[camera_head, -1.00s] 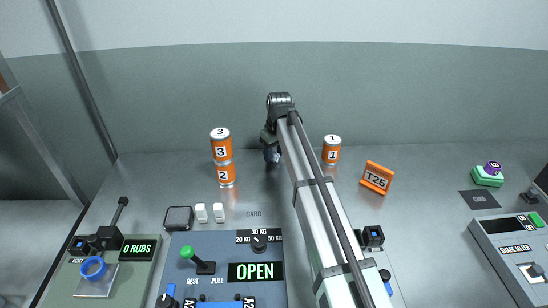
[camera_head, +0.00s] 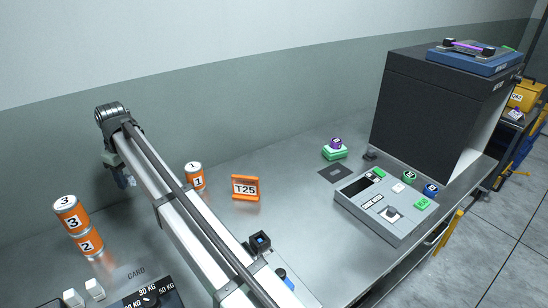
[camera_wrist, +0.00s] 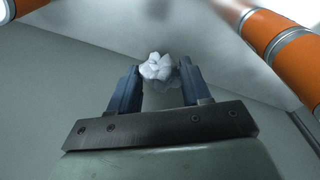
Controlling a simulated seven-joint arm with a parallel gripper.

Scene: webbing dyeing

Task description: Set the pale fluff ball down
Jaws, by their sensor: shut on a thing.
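My gripper (camera_wrist: 158,84) shows in the wrist view with its two blue fingers on either side of a pale, whitish crumpled fluff ball (camera_wrist: 157,67), shut on it at the fingertips. In the head view my gripper (camera_head: 124,180) hangs at the far end of my arm, near the back wall, between the orange can stack and the orange can marked 1. The fluff ball cannot be made out in the head view. Whether it touches any surface is not clear.
Orange cans marked 3 (camera_head: 71,213) and 2 (camera_head: 89,241) are stacked at left. Can 1 (camera_head: 195,177) and the T25 sign (camera_head: 245,188) stand right of my gripper. A grey control panel (camera_head: 390,212) and black box (camera_head: 420,110) are farther right. Bare metal table (camera_head: 290,190) lies between.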

